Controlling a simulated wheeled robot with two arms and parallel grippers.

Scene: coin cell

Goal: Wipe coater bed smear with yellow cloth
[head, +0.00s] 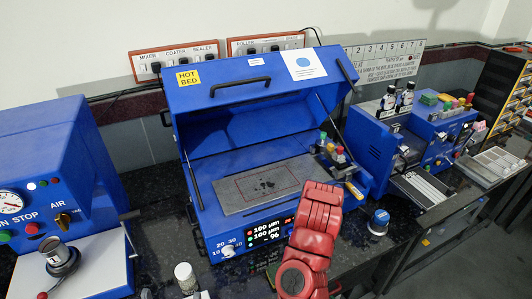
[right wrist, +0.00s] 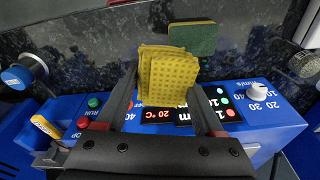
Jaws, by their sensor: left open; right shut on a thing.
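The coater is a blue machine with its lid raised. Its grey bed plate (head: 232,203) has a thin red outline and a dark, blotchy smear (head: 268,184) near the middle. My right gripper (right wrist: 167,85) is shut on the folded yellow cloth (right wrist: 168,76), above the coater's front panel in the right wrist view. In the head view my red right arm reaches up before the coater's right front and hides that gripper and the cloth. My left gripper (head: 172,294) barely shows at the bottom edge, open, clear of the coater.
A green-and-yellow sponge (right wrist: 192,39) lies on the dark bench before the coater. A white-capped jar (head: 185,277) and a blue-topped container (head: 379,221) stand on the bench. The open lid (head: 255,82) overhangs the bed's back. Blue machines flank the coater.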

